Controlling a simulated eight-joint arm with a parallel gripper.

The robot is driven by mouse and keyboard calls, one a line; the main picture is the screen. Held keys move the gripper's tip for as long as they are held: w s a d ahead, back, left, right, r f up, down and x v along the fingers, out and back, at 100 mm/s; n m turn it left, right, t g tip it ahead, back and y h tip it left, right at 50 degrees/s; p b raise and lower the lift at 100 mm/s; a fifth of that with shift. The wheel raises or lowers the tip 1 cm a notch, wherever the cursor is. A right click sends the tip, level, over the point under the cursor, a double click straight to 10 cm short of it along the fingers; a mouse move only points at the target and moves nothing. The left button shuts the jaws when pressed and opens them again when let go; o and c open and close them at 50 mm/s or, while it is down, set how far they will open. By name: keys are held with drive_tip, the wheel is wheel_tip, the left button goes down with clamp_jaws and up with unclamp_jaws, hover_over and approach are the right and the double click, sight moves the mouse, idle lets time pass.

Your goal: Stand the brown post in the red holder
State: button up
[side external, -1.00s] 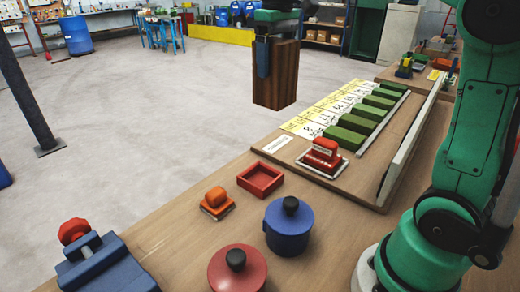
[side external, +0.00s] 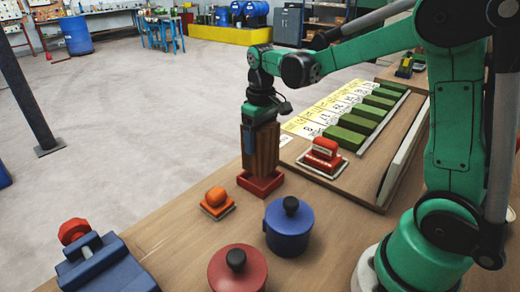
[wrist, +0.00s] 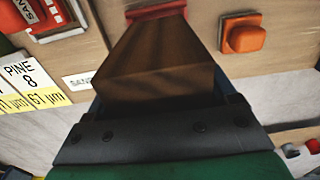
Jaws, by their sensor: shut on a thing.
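The brown post (side external: 265,150) is wood-grained and upright in the side external view. Its lower end is at the red holder (side external: 260,187), a low square tray on the bench, and appears to be within its rim. The near wall hides the foot, so I cannot tell whether it rests on the floor of the holder. My gripper (side external: 248,138) points down and is shut on the upper part of the post. In the wrist view the post (wrist: 155,70) fills the space between the jaws, and part of the red holder (wrist: 157,11) shows beyond it.
An orange-knobbed block (side external: 216,201) sits close to the left of the holder. A blue lidded pot (side external: 289,230) and a red lidded pot (side external: 237,270) stand nearer. A red sander (side external: 322,157) is to the right. A blue vise (side external: 100,262) is at lower left.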

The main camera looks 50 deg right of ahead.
drive_tip(key=shift+f, duration=2.1)
drive_tip(key=shift+f, duration=0.1)
drive_tip(key=o, duration=1.4)
drive_tip(key=shift+o, duration=0.2)
